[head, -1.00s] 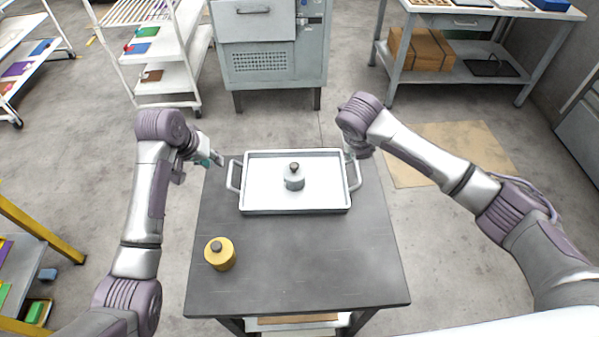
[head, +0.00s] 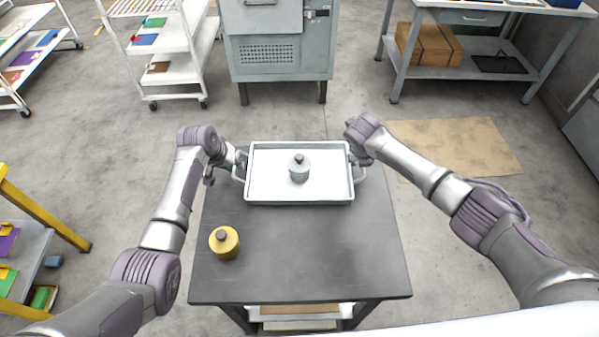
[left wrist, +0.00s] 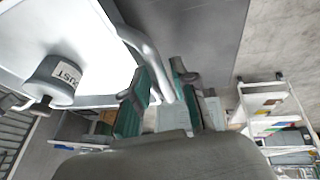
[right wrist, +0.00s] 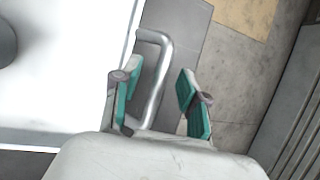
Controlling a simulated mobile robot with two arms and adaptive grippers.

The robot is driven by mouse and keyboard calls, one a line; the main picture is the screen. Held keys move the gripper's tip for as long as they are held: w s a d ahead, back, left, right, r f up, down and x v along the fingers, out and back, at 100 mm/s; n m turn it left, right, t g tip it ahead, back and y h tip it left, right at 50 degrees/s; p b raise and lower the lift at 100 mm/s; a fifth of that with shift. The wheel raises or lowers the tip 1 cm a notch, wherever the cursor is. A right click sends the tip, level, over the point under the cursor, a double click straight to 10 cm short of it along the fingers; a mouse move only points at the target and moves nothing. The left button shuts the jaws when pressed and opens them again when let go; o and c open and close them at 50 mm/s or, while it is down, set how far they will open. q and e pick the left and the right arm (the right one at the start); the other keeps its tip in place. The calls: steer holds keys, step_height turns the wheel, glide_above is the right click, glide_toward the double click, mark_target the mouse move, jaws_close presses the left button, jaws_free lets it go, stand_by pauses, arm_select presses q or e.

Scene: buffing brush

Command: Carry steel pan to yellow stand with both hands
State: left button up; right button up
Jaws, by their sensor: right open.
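The steel pan (head: 262,197), a rectangular tray with a tube handle at each end, lies on the dark table (head: 305,265). A grey canister (head: 299,172) stands in it; its partly readable label shows in the left wrist view (left wrist: 66,75). My left gripper (left wrist: 160,82) has its green-padded fingers on either side of the left handle (left wrist: 147,48), close to it; whether they grip it is unclear. My right gripper (right wrist: 155,92) is open, with the right handle (right wrist: 163,75) between its fingers and a gap beside it. A yellow-framed stand (head: 45,215) is at the left edge.
A yellow canister (head: 224,243) stands on the table's front left. A white cart (head: 175,70), a grey cabinet (head: 280,60) and a workbench (head: 480,65) stand behind. Coloured items lie on the yellow stand's shelves.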

arm_select(q)
steer(key=shift+x, duration=0.8)
arm_select(e)
steer(key=shift+x, duration=0.8)
arm_select(q)
steer(key=shift+c, duration=0.3)
arm_select(e)
steer(key=shift+c, duration=0.3)
arm_select(q)
jaws_close()
arm_select(e)
steer(key=c, duration=0.5)
jaws_close()
